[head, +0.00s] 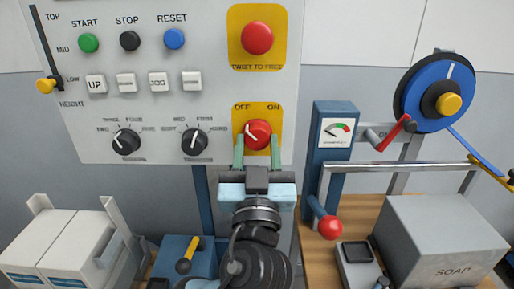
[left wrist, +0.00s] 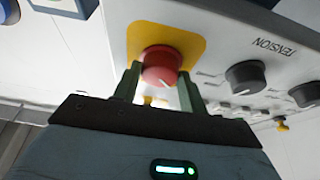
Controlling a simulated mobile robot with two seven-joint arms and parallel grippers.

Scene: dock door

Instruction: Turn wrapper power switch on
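The wrapper power switch (head: 258,134) is a round red knob on a yellow plate, with OFF at upper left and ON at upper right. Its pale pointer mark is turned to the upper left, toward OFF. My left gripper (head: 257,150) comes up from below, with one green finger on each side of the knob. In the left wrist view the knob (left wrist: 161,66) sits between the two fingertips (left wrist: 160,77), which appear to touch its sides. The inner contact faces are partly hidden. My right gripper is not in view.
Above is a red TWIST TO FREE stop button (head: 257,38). To the left are START, STOP and RESET buttons and two black dials (head: 194,142). To the right are a blue gauge post (head: 331,150), a red-balled lever (head: 330,227) and a grey SOAP box (head: 440,240).

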